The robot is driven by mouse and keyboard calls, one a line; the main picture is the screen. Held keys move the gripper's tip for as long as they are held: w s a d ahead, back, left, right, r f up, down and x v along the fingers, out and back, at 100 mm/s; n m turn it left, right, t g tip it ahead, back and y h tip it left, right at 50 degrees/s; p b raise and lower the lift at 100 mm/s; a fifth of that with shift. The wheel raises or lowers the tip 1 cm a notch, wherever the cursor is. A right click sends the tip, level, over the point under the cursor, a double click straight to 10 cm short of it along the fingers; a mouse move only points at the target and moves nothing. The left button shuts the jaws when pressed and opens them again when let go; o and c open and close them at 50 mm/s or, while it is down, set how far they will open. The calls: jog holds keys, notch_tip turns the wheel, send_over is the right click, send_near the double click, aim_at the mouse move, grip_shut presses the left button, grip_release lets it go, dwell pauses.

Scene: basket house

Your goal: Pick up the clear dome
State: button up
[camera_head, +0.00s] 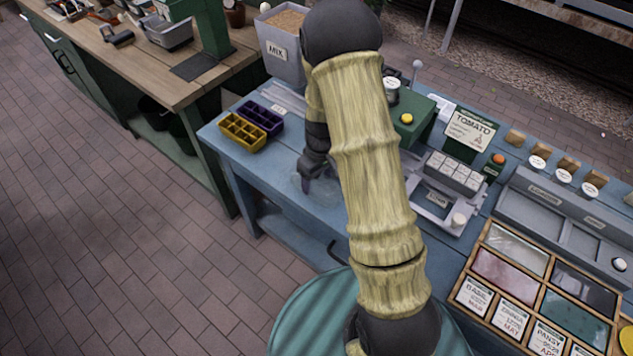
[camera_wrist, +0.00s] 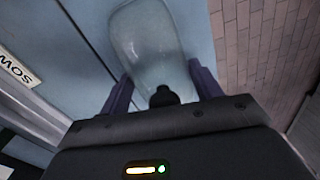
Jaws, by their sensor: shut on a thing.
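The clear dome (camera_head: 322,193) is a see-through, rounded cover near the front edge of the blue bench (camera_head: 268,172). In the wrist view the dome (camera_wrist: 145,45) reaches up between and past my fingers, with a dark round knob at its near end. My gripper (camera_wrist: 162,83) has its two purple fingers on either side of the dome's near end and is shut on it. In the head view my gripper (camera_head: 314,174) is at the dome, partly hidden by my arm. I cannot tell whether the dome touches the bench.
Yellow (camera_head: 242,132) and purple (camera_head: 261,118) seed trays lie at the bench's left end. A grey MIX bin (camera_head: 283,50) stands behind them. Right of my arm are a green box (camera_head: 408,118), a grey press (camera_head: 440,200) and a wooden seed-packet case (camera_head: 535,290).

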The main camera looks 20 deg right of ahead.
jog(key=shift+c, duration=0.4)
jog(key=shift+r, duration=0.3)
jog(key=shift+c, duration=0.6)
notch_tip(320, 180, up, 10)
jog(key=shift+f, duration=0.25)
jog(key=shift+w+f, duration=0.1)
